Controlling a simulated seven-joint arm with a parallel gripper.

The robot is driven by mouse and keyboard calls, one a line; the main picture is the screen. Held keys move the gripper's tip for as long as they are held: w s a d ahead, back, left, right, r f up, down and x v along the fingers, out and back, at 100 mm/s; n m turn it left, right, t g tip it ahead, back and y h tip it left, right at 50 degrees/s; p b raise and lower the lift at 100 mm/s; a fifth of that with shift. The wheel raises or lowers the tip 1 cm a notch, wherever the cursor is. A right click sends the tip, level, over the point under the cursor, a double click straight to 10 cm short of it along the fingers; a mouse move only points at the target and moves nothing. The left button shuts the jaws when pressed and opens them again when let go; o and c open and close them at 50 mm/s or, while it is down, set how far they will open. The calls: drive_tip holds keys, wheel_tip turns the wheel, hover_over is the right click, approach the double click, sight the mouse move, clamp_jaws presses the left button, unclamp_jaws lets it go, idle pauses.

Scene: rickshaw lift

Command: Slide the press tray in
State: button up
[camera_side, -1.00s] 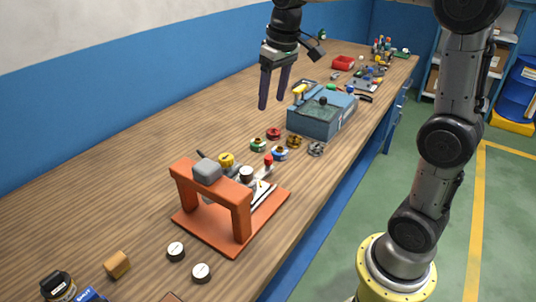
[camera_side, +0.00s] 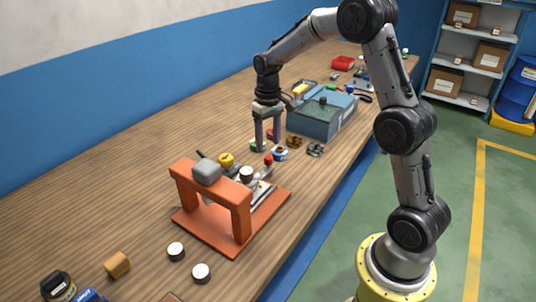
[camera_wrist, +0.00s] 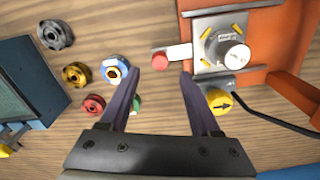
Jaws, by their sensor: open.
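The orange press (camera_side: 240,217) stands on the bench, with a grey block (camera_side: 207,173) on top. It also shows at the upper right of the wrist view (camera_wrist: 293,50). The silver press tray (camera_wrist: 203,28) extends out of the press and carries a round white-topped part (camera_wrist: 236,56). Its red handle (camera_wrist: 178,53) points toward my gripper; it also shows in the side view (camera_side: 268,159). My gripper (camera_side: 268,142) is open and points down, just beyond the handle. In the wrist view, the handle lies ahead of the gap between my fingertips (camera_wrist: 159,78), with nothing between them.
A yellow button (camera_wrist: 220,100) with a black cable sits beside the tray. Several coloured ring parts, including a blue one (camera_wrist: 115,71) and a red one (camera_wrist: 94,104), lie near my fingers. A grey-green box (camera_side: 322,115) stands behind. Loose round pieces (camera_side: 176,251) lie in front.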

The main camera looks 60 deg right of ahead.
sight(268, 157)
drive_tip(key=shift+f, duration=2.7)
clamp_jaws()
drive_tip(key=shift+r, duration=0.1)
